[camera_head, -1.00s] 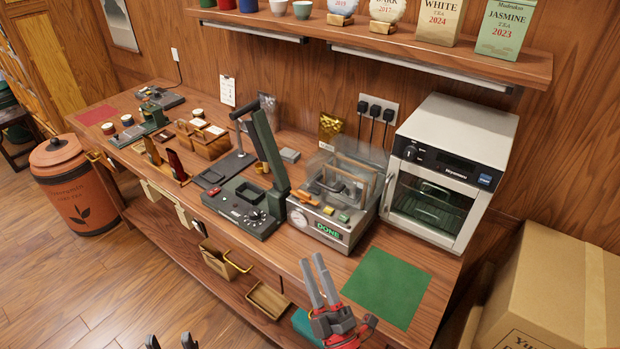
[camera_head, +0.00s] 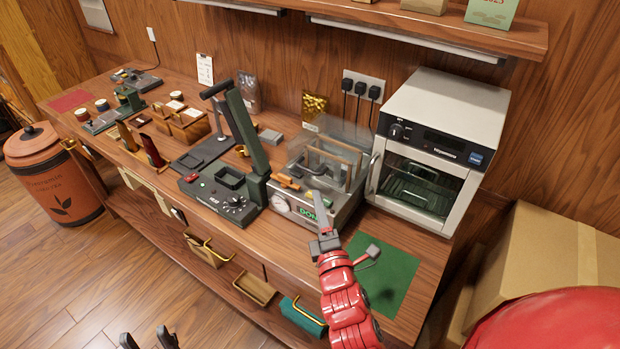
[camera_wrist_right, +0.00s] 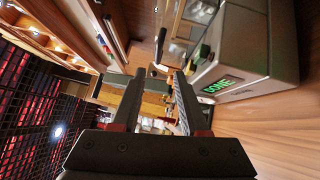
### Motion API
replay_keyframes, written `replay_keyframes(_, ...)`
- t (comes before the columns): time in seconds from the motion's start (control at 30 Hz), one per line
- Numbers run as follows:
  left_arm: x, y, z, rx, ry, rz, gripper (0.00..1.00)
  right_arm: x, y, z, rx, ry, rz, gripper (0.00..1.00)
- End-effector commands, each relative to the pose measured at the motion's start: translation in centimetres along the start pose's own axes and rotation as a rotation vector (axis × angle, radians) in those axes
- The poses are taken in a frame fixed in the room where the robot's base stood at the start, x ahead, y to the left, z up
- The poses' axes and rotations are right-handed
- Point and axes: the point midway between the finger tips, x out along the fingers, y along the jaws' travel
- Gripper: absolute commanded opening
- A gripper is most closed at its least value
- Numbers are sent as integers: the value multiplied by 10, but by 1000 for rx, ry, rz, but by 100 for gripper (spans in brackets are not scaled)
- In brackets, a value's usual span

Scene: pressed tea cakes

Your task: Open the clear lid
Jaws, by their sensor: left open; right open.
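The clear lid (camera_head: 352,135) is a see-through cover at the back of the grey machine (camera_head: 345,212) with a round dial and a green DONE display. It looks raised and tilted, but its exact angle is hard to tell. My right gripper (camera_head: 321,212) is in front of the machine, overlapping its display in the head view. In the right wrist view its fingers (camera_wrist_right: 150,78) are apart with nothing held between them, and the machine (camera_wrist_right: 262,45) is to their right. My left gripper (camera_head: 148,340) is open and empty at the bottom edge, away from the counter.
An oven (camera_head: 440,150) stands right of the machine, and a dark green press (camera_head: 225,200) stands left of it. A green mat (camera_head: 395,275) lies on the counter's right end. A cardboard box (camera_head: 540,250) is at the right.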

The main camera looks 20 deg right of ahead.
Motion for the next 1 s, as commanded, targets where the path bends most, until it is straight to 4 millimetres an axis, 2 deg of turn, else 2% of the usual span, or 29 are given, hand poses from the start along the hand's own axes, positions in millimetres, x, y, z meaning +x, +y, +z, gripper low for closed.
replay_keyframes(0.03, 7, 0, -1, 0, 0, 0, 50, 12, 7, 2, 2, -3, 5, 44)
replay_keyframes(0.2, 21, -1, -4, 0, 0, 0, 50, 49, 6, 2, 2, -2, -2, 44)
replay_keyframes(0.4, 30, -2, -5, 0, 0, 0, 50, 80, 4, 1, 1, -2, -2, 44)
replay_keyframes(0.6, 33, -2, -6, 0, 0, 0, 50, 94, 3, 0, 1, 0, 0, 44)
replay_keyframes(0.87, 33, -2, -6, 0, 0, 0, 50, 95, 2, 0, 1, 0, 0, 44)
replay_keyframes(0.9, 33, -2, -6, 0, 0, 0, 50, 94, 2, 0, 1, 0, 0, 42)
replay_keyframes(1.0, 33, -2, -6, 0, 0, 0, 50, 94, 2, 0, 1, 0, 0, 24)
